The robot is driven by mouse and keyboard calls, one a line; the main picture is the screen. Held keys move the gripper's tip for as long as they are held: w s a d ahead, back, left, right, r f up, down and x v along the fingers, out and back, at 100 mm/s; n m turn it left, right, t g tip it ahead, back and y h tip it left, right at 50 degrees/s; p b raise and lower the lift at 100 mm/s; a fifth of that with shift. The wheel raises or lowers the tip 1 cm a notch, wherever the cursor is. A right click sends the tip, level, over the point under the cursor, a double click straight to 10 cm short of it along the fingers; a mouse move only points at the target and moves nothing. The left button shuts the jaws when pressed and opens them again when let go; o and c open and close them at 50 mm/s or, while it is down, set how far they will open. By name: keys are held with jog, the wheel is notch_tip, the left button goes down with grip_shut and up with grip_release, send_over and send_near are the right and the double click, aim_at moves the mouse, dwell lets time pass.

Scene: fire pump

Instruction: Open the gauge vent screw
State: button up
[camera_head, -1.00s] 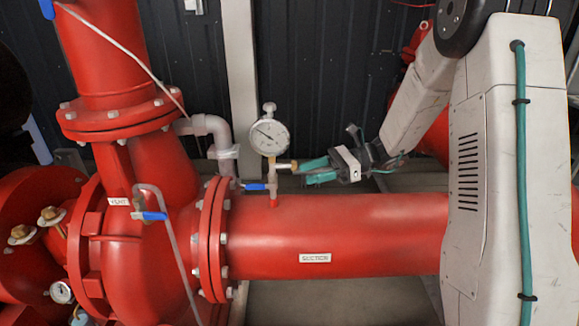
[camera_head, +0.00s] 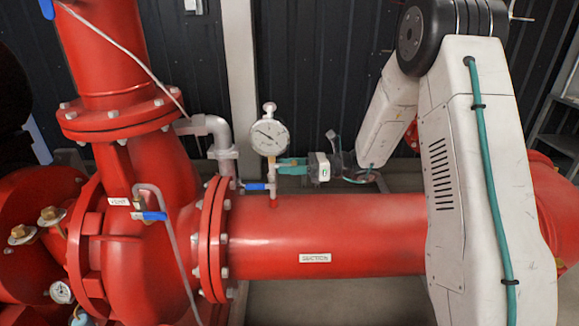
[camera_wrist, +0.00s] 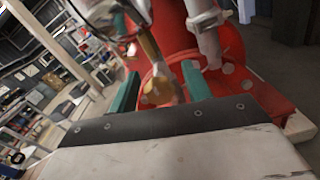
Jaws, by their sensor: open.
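The round white pressure gauge (camera_head: 269,136) stands on a thin stem above the red suction pipe. A brass fitting (camera_wrist: 150,52), which looks like the vent screw, sits on that stem below the gauge. My gripper (camera_head: 283,166) has its teal fingers at the stem, just right of it and below the dial. In the wrist view my gripper (camera_wrist: 161,72) is open, with the brass fitting between the two fingertips. I cannot tell whether either finger touches it.
The red suction pipe (camera_head: 330,235) runs below my gripper. A grey elbow pipe (camera_head: 212,128) stands to the left, near the red flange (camera_head: 214,240). The dark wall (camera_head: 320,70) is behind.

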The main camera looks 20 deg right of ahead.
jog(key=c, duration=1)
